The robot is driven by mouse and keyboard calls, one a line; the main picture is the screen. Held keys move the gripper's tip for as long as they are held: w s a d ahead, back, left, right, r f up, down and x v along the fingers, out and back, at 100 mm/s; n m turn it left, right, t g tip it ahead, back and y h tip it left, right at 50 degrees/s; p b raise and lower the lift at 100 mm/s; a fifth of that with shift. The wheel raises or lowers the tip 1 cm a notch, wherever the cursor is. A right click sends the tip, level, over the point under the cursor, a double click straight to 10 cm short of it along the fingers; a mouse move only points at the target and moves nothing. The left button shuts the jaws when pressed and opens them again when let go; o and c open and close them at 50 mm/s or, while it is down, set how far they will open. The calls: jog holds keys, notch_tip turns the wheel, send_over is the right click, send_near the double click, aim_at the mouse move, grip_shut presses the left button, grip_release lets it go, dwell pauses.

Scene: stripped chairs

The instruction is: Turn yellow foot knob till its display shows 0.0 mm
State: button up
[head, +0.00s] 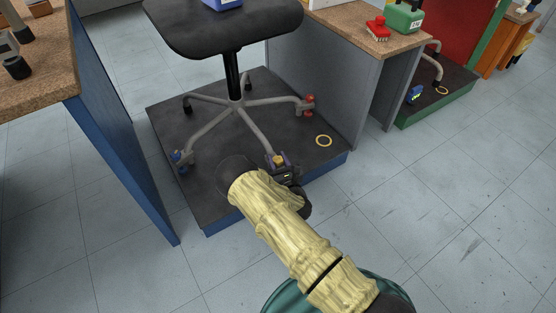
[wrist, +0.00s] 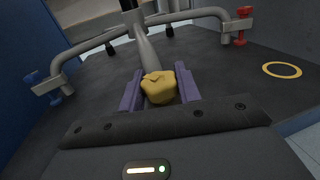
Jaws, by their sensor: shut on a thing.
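The yellow foot knob (wrist: 159,88) is a lobed knob at the end of a grey chair leg, in the middle of the wrist view. It also shows small in the head view (head: 278,159). My gripper (wrist: 159,92) has its two purple fingers on either side of the knob and is shut on it. In the head view my gripper (head: 279,160) reaches down to the near chair foot. The chair (head: 237,85) has a black seat and a grey star base on a dark platform. I see no readable display for the yellow knob.
Red knobs (head: 308,99) sit on the right foot and a blue knob (head: 177,155) on the left foot. A yellow ring (head: 323,140) lies on the platform (head: 215,205). A blue panel (head: 125,160) stands at left, a grey panel (head: 330,85) at right.

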jog(key=m+h, duration=0.1)
jog(key=h, duration=0.1)
jog(key=shift+m+t+h, duration=0.3)
jog(key=shift+m+t, duration=0.1)
jog(key=m+h+b, duration=0.1)
jog(key=m+h, duration=0.2)
jog(key=h, duration=0.2)
jog(key=shift+w+f, duration=0.1)
jog(key=m+h+b, duration=0.1)
jog(key=m+h, duration=0.1)
jog(key=h, duration=0.2)
jog(key=shift+d+m, duration=0.1)
jog(key=shift+m, duration=0.3)
jog(key=shift+m+g+h+b, duration=0.45)
jog(key=shift+m+g+h, duration=0.05)
jog(key=shift+h, duration=0.3)
jog(key=shift+d, duration=0.1)
jog(key=o, duration=1)
